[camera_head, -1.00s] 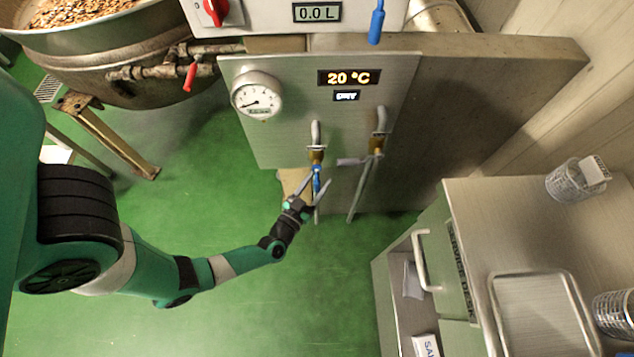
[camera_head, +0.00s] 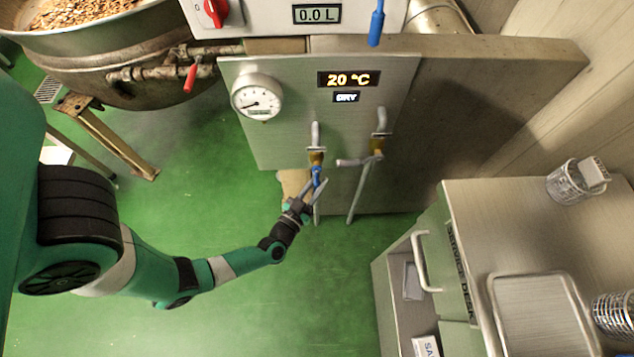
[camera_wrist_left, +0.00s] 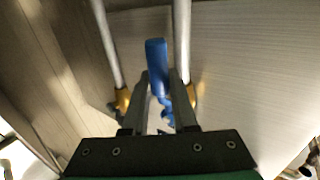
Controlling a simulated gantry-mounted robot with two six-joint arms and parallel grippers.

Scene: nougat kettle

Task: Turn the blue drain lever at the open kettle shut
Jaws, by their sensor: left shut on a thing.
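The blue drain lever (camera_head: 317,176) sits below a brass valve on the left pipe of the steel panel. In the wrist view the lever (camera_wrist_left: 156,54) stands up between the two fingers. My left gripper (camera_head: 315,187) is shut on this lever, and its fingers (camera_wrist_left: 162,90) lie on both sides of it in the wrist view. The fingers partly hide the lower part of the lever. The open kettle (camera_head: 130,60) is at the top left with brown pieces inside. My right gripper is not in view.
A second brass valve with a grey handle (camera_head: 357,162) is close on the right. A red lever (camera_head: 190,78) is on the kettle's pipe. A steel panel (camera_head: 290,130) carries a gauge (camera_head: 257,96) and displays. A service desk (camera_head: 465,230) stands at the right. Green floor is clear below.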

